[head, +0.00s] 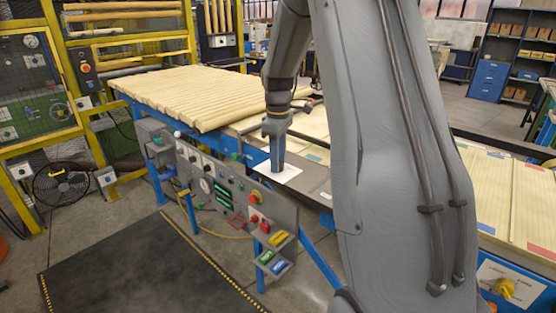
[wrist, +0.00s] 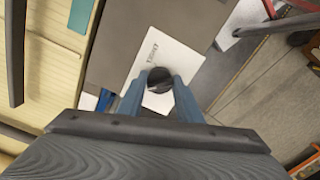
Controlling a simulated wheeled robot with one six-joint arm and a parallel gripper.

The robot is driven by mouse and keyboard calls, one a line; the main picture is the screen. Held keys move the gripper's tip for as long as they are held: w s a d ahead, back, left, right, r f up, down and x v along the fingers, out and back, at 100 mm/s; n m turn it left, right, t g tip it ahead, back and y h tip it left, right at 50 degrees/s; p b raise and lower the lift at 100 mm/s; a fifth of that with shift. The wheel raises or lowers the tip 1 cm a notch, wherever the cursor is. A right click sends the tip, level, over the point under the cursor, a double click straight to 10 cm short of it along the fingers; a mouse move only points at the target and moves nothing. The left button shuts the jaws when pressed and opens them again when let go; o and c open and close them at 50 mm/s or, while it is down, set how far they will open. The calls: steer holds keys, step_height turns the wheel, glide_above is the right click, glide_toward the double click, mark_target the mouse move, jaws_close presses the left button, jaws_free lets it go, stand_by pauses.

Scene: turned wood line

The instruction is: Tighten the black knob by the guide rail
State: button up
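The black knob (wrist: 159,80) shows in the wrist view as a round dark knob on a white plate (wrist: 176,62) with small printed lettering. My gripper (wrist: 160,84) points down at it, with one blue finger on each side. The knob fills the gap between the fingertips, and they appear to touch its sides. In the head view my gripper (head: 277,168) stands over the white plate (head: 278,171) on the grey panel edge, and its fingers hide the knob. The lettering is too small to read surely.
A conveyor with pale turned wood pieces (head: 190,95) lies behind and left. A control panel (head: 225,190) with buttons and a red knob hangs in front. A dark bar (wrist: 275,24) runs near the plate at upper right. A dark floor mat (head: 140,265) lies at front left.

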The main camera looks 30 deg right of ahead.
steer(key=shift+m, duration=0.4)
steer(key=m, duration=0.8)
steer(key=shift+m+p, duration=0.3)
steer(key=m, duration=0.4)
steer(key=shift+a, duration=0.1)
steer(key=shift+w+m, duration=0.1)
steer(key=shift+m, duration=2.1)
steer(key=shift+r, duration=0.1)
steer(key=o, duration=1)
steer(key=shift+o, duration=0.2)
